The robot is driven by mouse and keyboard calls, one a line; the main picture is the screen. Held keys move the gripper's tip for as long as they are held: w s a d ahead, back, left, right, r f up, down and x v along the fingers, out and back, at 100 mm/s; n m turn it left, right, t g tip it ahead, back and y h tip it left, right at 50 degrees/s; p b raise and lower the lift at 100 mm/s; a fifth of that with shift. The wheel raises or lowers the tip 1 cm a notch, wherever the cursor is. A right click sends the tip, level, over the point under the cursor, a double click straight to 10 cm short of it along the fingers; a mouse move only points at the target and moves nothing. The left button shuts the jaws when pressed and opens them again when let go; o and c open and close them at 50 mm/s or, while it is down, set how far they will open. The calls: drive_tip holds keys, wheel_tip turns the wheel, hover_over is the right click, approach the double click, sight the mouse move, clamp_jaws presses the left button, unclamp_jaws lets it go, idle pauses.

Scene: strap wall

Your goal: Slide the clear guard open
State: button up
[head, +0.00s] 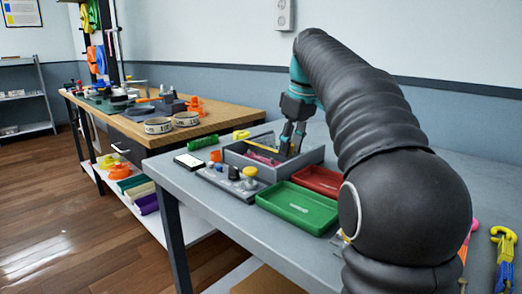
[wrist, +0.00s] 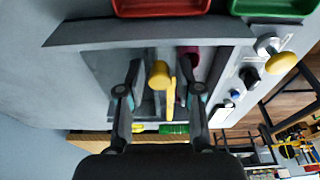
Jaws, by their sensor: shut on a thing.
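An open-topped grey box (head: 312,157) stands on the grey table, and it fills the middle of the wrist view (wrist: 235,72). A yellow handle (wrist: 159,75) with a narrow yellow strip is inside it; the strip also shows in the head view (head: 262,142). The clear guard's panel is hard to make out, and I cannot tell its edges or how far it is slid. My gripper (head: 290,142) reaches down into the box. In the wrist view my gripper (wrist: 163,80) has a finger on each side of the yellow handle, shut on it; the contact is unclear.
A red tray (head: 318,180) and a green tray (head: 297,206) stand beside the box. A control panel (head: 228,181) with a yellow button adjoins it. A pink-red item (head: 262,158) lies in the box. A green cylinder (head: 202,143) lies behind the panel.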

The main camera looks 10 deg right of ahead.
drive_tip(key=shift+w+d+f, duration=0.25)
drive_tip(key=shift+w+d, duration=0.1)
drive_tip(key=shift+d, duration=0.15)
drive_tip(key=shift+w+d+f, duration=0.2)
drive_tip(key=shift+w+d, duration=0.1)
drive_tip(key=shift+d, duration=0.15)
drive_tip(key=shift+w+d+r, duration=0.15)
drive_tip(key=shift+d+r, duration=0.05)
drive_tip(key=shift+d, duration=0.05)
drive_tip(key=o, duration=0.6)
drive_tip(key=shift+c, duration=0.2)
drive_tip(key=shift+r, duration=0.1)
